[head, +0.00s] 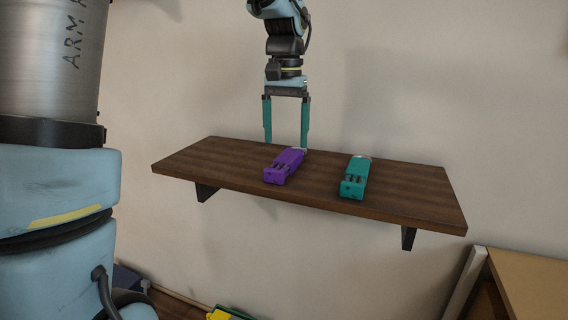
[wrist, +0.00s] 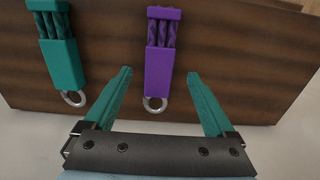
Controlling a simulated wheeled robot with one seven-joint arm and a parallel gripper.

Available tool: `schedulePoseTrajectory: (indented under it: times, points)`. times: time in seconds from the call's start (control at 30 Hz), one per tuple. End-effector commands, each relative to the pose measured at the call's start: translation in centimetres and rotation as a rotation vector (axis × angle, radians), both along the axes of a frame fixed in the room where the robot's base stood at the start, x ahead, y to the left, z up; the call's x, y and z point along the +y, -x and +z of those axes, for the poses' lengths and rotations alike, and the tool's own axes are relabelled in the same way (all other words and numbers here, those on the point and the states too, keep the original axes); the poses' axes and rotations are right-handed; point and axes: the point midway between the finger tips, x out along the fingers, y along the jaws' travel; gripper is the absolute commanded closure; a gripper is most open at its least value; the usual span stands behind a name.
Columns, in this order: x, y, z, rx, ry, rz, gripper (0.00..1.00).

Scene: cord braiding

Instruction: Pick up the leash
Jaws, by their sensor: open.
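Two braided-cord pieces lie apart on a brown wooden shelf (head: 400,180); I cannot tell which one is the leash. The purple piece (head: 284,165) has a purple sleeve, dark purple strands and a metal ring; it also shows in the wrist view (wrist: 158,70). The teal piece (head: 355,178) has the same form and lies to its right in the head view, and at upper left in the wrist view (wrist: 66,63). My gripper (head: 286,144) points down with its teal fingers apart and empty. In the wrist view the purple piece appears between the fingertips (wrist: 159,73), its ring toward the gripper body.
The shelf is mounted on a pale wall (head: 450,80) with dark brackets (head: 408,238). Its left and right ends are bare. A tan furniture top (head: 530,280) stands at lower right, below the shelf.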

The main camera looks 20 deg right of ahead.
Motion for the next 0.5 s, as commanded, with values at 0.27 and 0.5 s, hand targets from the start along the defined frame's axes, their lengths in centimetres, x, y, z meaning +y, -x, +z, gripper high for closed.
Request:
schedulePoseTrajectory:
  times: [0.27,0.5]
  points:
    - [0.2,0.3,-2.5,0.004,-0.002,0.0,0.1]
    - [0.2,0.4,-5.4,0.002,-0.001,-0.001,0.1]
